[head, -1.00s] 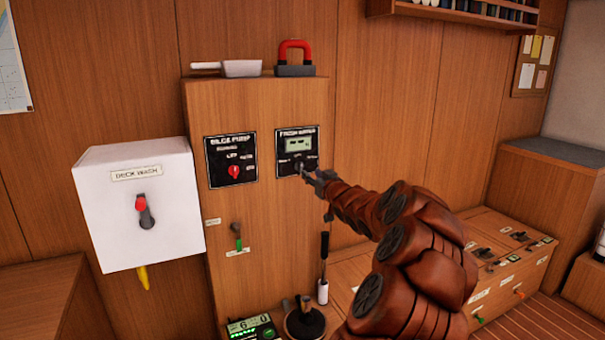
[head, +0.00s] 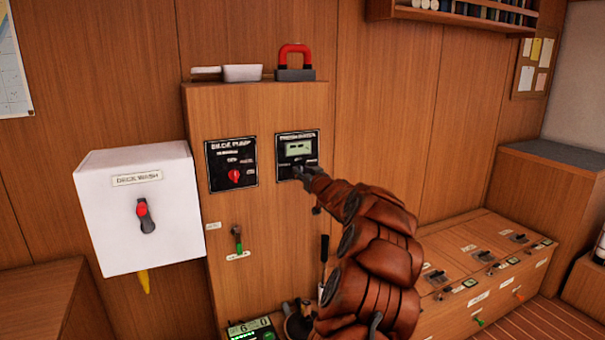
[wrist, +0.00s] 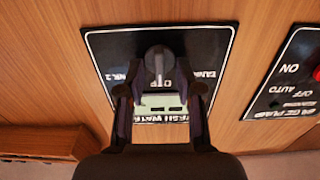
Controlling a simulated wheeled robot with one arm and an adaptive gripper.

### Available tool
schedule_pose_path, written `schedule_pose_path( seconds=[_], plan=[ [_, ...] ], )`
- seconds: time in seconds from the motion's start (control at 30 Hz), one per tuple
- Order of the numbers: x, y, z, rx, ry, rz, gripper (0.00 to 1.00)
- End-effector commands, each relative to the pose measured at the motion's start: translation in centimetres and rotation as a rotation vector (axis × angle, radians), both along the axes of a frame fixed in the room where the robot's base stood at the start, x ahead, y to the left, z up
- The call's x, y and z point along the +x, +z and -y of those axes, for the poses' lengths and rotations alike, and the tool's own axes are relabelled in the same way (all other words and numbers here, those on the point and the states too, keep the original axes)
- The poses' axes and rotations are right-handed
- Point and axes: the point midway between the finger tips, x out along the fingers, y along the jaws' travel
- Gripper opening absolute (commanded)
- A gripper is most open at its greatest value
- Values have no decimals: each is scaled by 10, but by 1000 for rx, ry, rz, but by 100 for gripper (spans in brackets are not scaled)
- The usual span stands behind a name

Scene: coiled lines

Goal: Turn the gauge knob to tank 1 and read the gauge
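The black fresh water panel (head: 284,140) is on the wooden cabinet front, with a small gauge display (head: 299,148) showing only dashes. In the wrist view the panel (wrist: 215,45) appears upside down. The gauge knob (wrist: 158,62) is a dark round knob with a pale pointer line directed at the OFF label. A tank label lies on either side of it. My gripper (wrist: 160,92) is open, its fingers spread to either side below the knob in that view; contact cannot be told. In the head view my gripper (head: 303,173) covers the knob.
The bilge pump panel (head: 218,160) with its red knob is left of the fresh water panel. A white deck wash box (head: 165,220) juts out further left. A green-handled lever (head: 238,240) is below. A red-handled object (head: 296,72) and white tray (head: 243,73) sit on top.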

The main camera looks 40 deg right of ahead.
Motion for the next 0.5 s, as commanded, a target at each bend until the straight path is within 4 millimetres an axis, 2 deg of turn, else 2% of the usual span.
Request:
schedule_pose_path(
  seconds=[0.17,0.5],
  plan=[
    [0,0,0,0,0,0,33],
    [0,-1,0,1,0,-1,0]
  ],
)
